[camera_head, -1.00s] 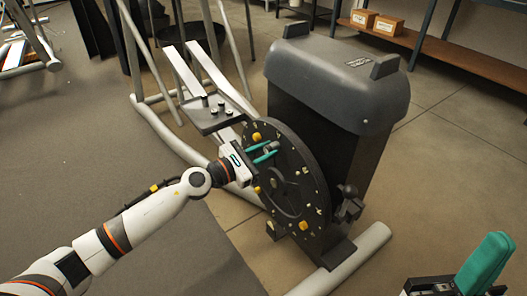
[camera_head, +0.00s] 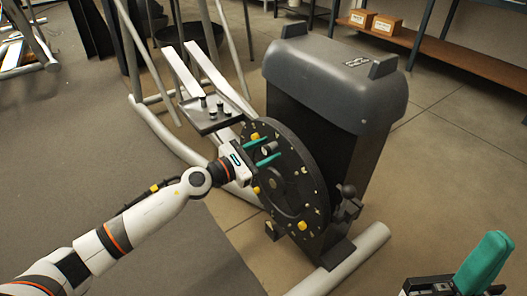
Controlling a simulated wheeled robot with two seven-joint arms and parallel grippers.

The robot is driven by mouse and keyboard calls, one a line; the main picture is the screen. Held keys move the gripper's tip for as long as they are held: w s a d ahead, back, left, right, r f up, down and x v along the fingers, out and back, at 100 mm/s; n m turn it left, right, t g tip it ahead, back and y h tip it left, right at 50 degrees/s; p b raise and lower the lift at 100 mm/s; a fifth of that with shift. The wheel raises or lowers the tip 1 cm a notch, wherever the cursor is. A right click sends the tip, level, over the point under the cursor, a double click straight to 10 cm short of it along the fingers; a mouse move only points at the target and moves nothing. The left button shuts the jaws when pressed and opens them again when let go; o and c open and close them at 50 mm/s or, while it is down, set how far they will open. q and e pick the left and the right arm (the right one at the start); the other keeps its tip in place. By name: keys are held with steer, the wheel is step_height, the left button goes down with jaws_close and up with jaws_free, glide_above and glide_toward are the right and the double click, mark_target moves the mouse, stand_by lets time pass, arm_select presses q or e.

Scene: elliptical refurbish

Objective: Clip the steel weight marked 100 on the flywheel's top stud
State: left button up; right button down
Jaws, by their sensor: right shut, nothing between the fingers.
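The dark flywheel (camera_head: 316,196) stands upright on the near side of the machine, with yellow knobs and small markings on its face. My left gripper (camera_head: 268,151) is at its upper part, its teal fingers spread apart. A small grey steel cylinder (camera_head: 267,150) sits between the fingers at the wheel face, apart from them as far as I can see. Its marking is too small to read, and the stud behind it is hidden. My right gripper (camera_head: 486,262) is at the lower right corner, shut and empty, partly cut off by the frame.
A dark tray (camera_head: 228,119) beside the flywheel holds several small steel pieces. The machine's grey housing (camera_head: 335,80) stands behind the wheel. A dark knob (camera_head: 348,191) sticks out right of the wheel.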

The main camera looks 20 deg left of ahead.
arm_select(q)
steer(key=shift+s+a+f, duration=0.15)
steer(key=shift+s+a, duration=0.2)
steer(key=shift+s, duration=0.05)
steer(key=b+v, duration=0.2)
steer(key=v, duration=0.9)
